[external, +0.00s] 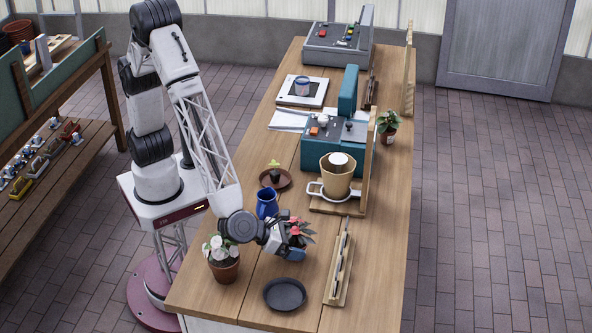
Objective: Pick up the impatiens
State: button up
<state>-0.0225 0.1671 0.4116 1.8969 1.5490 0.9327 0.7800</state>
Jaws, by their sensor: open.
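A plant with red flowers and dark leaves (305,238), which looks like the impatiens, stands in a blue pot (296,255) near the front of the wooden table. My gripper (287,237) is at its left side, close against the leaves. The gripper is open. Its fingers are partly hidden by the wrist and foliage, so I cannot tell whether they touch or surround the plant or pot.
A pot with pale flowers (224,268) stands at the left edge, a blue jug (267,204) behind my wrist. A black dish (285,295) lies in front, a wooden rack (341,265) to the right. Another potted plant (388,125) stands at the right edge.

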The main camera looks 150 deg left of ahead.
aim_at(294, 242)
dwell(0.4)
jog(key=c, duration=1)
jog(key=shift+r, duration=0.15)
jog(key=shift+c, duration=0.2)
notch_tip(294, 242, up, 10)
dwell(0.5)
